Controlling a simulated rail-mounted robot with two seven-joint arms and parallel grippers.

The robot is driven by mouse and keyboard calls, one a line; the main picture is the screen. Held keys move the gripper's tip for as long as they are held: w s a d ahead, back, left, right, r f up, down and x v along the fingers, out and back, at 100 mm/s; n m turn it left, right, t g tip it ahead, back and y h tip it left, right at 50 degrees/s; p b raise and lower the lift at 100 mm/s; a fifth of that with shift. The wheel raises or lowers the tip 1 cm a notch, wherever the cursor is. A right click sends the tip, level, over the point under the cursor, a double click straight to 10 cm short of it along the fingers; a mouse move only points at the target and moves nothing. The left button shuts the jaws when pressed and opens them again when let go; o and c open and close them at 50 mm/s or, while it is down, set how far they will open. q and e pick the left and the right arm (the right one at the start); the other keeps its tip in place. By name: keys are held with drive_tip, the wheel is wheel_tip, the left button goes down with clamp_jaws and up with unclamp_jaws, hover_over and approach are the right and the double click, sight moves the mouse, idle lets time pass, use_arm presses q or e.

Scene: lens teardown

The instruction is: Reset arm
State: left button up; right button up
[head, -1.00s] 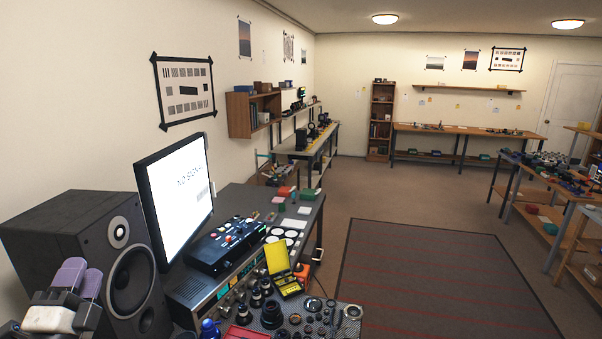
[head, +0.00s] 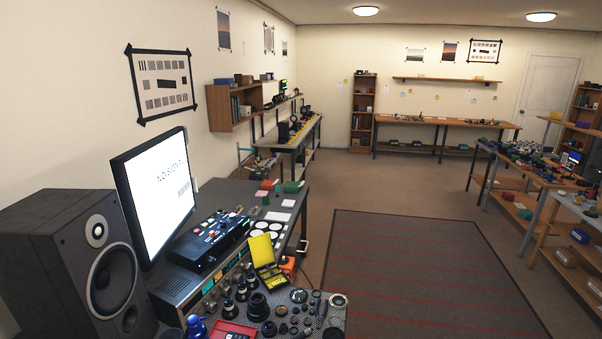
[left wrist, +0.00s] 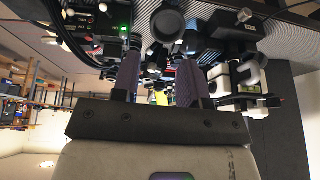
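My left gripper (left wrist: 157,66) shows in the left wrist view with its two purple-padded fingers apart. Nothing is held between them; a small yellow patch in the background shows through the gap. Dark lens parts and equipment lie beyond the fingertips, and whether any touch cannot be told. The left gripper is not in the head view now. My right gripper is in neither view.
A large black speaker (head: 70,260) and a monitor (head: 158,200) stand at the left. A perforated mat (head: 335,318) holds several lens parts beside a yellow case (head: 262,250) and red tray (head: 233,330). The rug (head: 420,270) is clear.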

use_arm(q)
drive_tip(key=s+r+p, duration=0.2)
drive_tip(key=r+p, duration=0.7)
drive_tip(key=p, duration=0.1)
drive_tip(key=s+r+g+p, duration=0.1)
drive_tip(key=r+p, duration=0.9)
drive_tip(key=p, duration=0.1)
drive_tip(key=shift+s+d, duration=0.15)
drive_tip(key=shift+s, duration=0.2)
